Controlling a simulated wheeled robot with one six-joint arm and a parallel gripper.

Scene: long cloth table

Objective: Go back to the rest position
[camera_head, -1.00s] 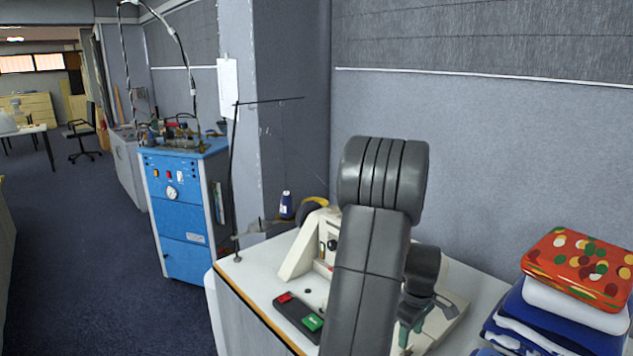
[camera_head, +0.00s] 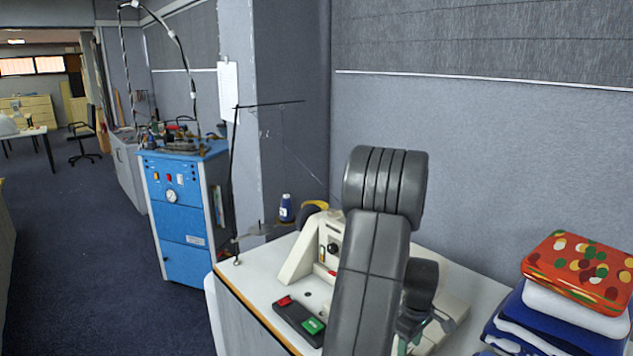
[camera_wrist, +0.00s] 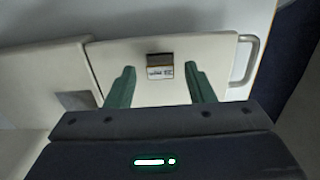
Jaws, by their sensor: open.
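My gripper (camera_wrist: 160,90) shows in the wrist view with its two green fingers spread apart and nothing between them. Beyond the fingertips lies a pale cream machine plate (camera_wrist: 215,52) with a small dark labelled block (camera_wrist: 160,68) on it. I cannot tell how far the fingers are from the plate. In the head view my dark grey arm rises in front of the table, and the gripper is mostly hidden behind it.
A white table (camera_head: 258,287) carries a cream sewing machine (camera_head: 303,253) and a switch box with red and green buttons (camera_head: 300,318). Folded cloths (camera_head: 575,272) are stacked at right. A blue cabinet (camera_head: 183,215) stands at left. Open carpet (camera_head: 95,265) lies farther left.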

